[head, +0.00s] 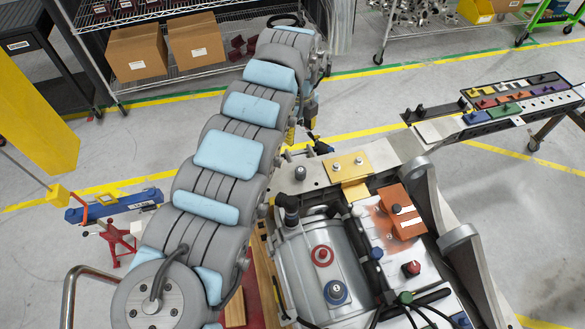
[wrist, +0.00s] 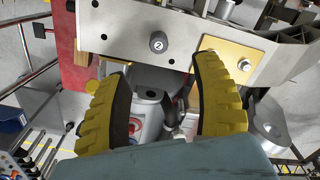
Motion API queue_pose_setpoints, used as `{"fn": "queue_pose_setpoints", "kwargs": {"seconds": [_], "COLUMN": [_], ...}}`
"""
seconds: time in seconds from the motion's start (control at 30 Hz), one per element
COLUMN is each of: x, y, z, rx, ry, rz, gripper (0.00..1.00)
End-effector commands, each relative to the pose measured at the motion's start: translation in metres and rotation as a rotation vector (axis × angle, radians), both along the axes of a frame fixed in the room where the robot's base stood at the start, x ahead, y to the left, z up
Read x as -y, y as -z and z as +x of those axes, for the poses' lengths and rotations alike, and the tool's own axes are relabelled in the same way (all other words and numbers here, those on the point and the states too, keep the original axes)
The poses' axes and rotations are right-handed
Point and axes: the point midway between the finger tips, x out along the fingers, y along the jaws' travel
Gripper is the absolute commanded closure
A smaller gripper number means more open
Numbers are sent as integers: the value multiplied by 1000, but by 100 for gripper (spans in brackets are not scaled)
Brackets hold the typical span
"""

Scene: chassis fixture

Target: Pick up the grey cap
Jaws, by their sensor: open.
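A small round grey cap marked "2" (wrist: 158,42) sits on a light metal plate (wrist: 125,22), ahead of my fingertips in the wrist view. In the head view a grey cap (head: 300,173) stands on the plate beside my arm. My gripper (wrist: 162,68) is open, with its two yellow and black fingers spread apart and nothing between them. The cap lies past the fingertips, roughly centred between them. In the head view my gripper (head: 319,144) is mostly hidden behind my arm; only a dark and yellow part shows.
A yellow plate (head: 347,168) with bolts lies right of the cap. A silver cylinder (head: 318,270) with red and blue caps, an orange block (head: 401,212) and cables fill the chassis. A tray of coloured parts (head: 510,98) is at right. Shelves with boxes (head: 137,52) stand behind.

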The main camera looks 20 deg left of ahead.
Motion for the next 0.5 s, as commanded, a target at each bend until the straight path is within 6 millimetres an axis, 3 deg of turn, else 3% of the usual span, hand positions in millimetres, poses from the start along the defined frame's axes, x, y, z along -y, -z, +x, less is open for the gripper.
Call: {"fn": "queue_pose_setpoints", "kwargs": {"seconds": [0.5], "x": [2], "y": [86], "z": [-1], "rx": [-2], "ry": [0], "rz": [-3], "gripper": [35]}}
